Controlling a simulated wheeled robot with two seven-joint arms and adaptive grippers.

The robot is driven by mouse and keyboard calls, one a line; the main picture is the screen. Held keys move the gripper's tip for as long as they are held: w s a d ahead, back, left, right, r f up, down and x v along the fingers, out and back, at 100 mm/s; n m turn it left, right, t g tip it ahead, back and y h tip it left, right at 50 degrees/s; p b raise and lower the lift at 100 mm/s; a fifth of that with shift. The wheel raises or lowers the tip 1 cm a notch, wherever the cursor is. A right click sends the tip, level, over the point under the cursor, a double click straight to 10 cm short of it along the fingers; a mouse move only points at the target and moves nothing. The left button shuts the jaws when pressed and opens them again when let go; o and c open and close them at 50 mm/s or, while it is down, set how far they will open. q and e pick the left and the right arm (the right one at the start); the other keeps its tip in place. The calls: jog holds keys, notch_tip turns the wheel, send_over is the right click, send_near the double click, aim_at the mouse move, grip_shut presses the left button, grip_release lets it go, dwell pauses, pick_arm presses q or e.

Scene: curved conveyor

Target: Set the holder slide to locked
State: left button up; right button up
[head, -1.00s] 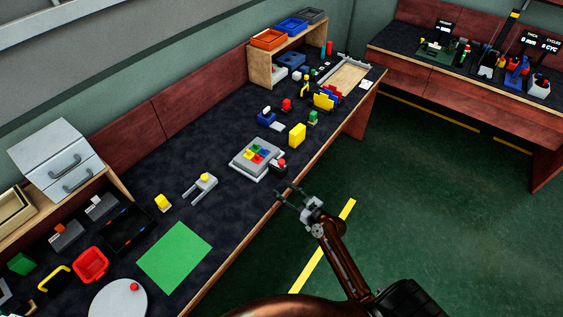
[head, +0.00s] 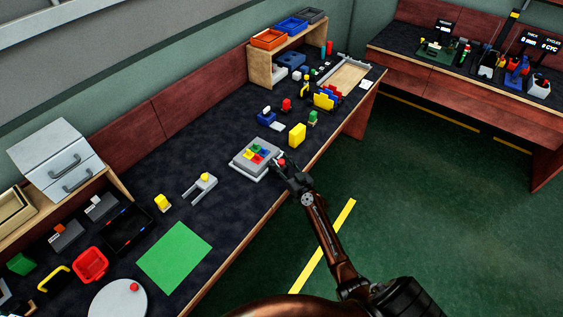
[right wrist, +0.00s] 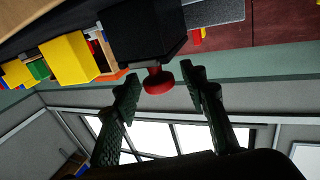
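The grey holder (head: 250,165) sits near the front edge of the bench, with several coloured pieces on its top. A red knob (head: 281,162) is at its front right corner. In the right wrist view the red knob (right wrist: 158,81) juts from a black block (right wrist: 145,32). My right gripper (head: 280,164) is at the knob; in the wrist view its fingers (right wrist: 163,88) stand apart on either side of the knob, with gaps showing. The fingers partly hide the knob in the head view. My left gripper is not in view.
A yellow block (head: 297,134) stands right of the holder, and a grey forked part (head: 200,188) lies to its left. A green sheet (head: 174,257) lies nearer me. The bench's front edge runs just below the holder. The floor in front is clear.

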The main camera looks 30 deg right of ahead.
grip_shut()
dwell(0.5)
